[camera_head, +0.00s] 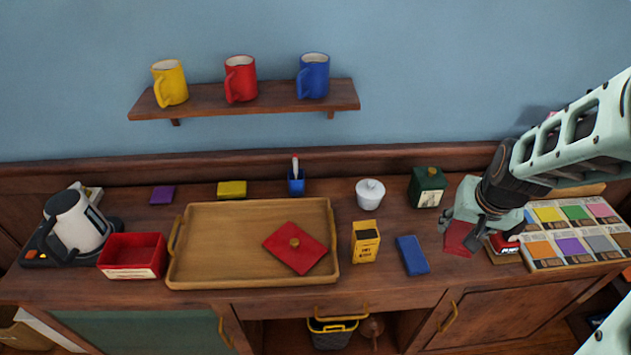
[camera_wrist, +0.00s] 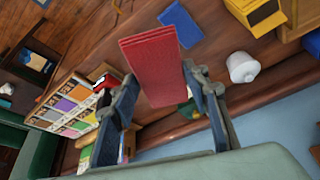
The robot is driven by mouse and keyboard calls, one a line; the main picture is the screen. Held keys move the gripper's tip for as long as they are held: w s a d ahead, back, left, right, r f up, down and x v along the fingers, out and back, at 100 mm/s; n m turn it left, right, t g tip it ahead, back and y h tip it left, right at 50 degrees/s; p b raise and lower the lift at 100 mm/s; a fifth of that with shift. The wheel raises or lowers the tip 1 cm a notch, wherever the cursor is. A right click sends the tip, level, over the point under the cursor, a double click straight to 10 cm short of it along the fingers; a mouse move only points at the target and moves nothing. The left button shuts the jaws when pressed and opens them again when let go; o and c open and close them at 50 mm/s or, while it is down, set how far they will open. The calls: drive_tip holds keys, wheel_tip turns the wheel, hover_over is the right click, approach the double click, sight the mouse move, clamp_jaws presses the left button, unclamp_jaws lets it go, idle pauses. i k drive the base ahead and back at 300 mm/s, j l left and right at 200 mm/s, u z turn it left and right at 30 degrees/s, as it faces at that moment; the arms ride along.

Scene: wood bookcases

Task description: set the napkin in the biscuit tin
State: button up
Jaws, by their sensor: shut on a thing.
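The napkin (camera_wrist: 152,62) is a red folded piece with layered edges, and it also shows in the head view (camera_head: 459,238). My gripper (camera_wrist: 160,88) is shut on it, with one finger on each side. In the head view my gripper (camera_head: 468,218) is at the right of the counter, left of the colour cards. What looks like the biscuit tin (camera_head: 133,270) is an open red box with a pale label at the counter's left. A red lid with a knob (camera_head: 290,255) lies on the wooden tray, apart from the box.
The wooden tray (camera_head: 215,275) fills the middle left. A kettle (camera_head: 75,222) stands behind the red box. Mugs sit on the shelf (camera_head: 210,98).

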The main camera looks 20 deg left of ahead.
sight(140, 263)
drive_tip(key=k+j, duration=0.1)
drive_tip(key=j, duration=0.4)
drive_tip(key=k+j, duration=0.15)
drive_tip(key=j, duration=0.3)
drive_tip(key=k+j, duration=0.1)
drive_tip(key=j, duration=0.4)
drive_tip(key=k+j, duration=0.1)
drive_tip(key=j, duration=0.4)
drive_tip(key=k+j, duration=0.15)
drive_tip(key=j, duration=0.3)
drive_tip(key=k+j, duration=0.1)
drive_tip(key=j, duration=0.4)
drive_tip(key=k+j+u, duration=0.1)
drive_tip(key=j, duration=0.4)
drive_tip(key=k+j, duration=0.1)
drive_tip(key=j, duration=0.9)
drive_tip(key=i+j, duration=0.1)
drive_tip(key=j, duration=0.4)
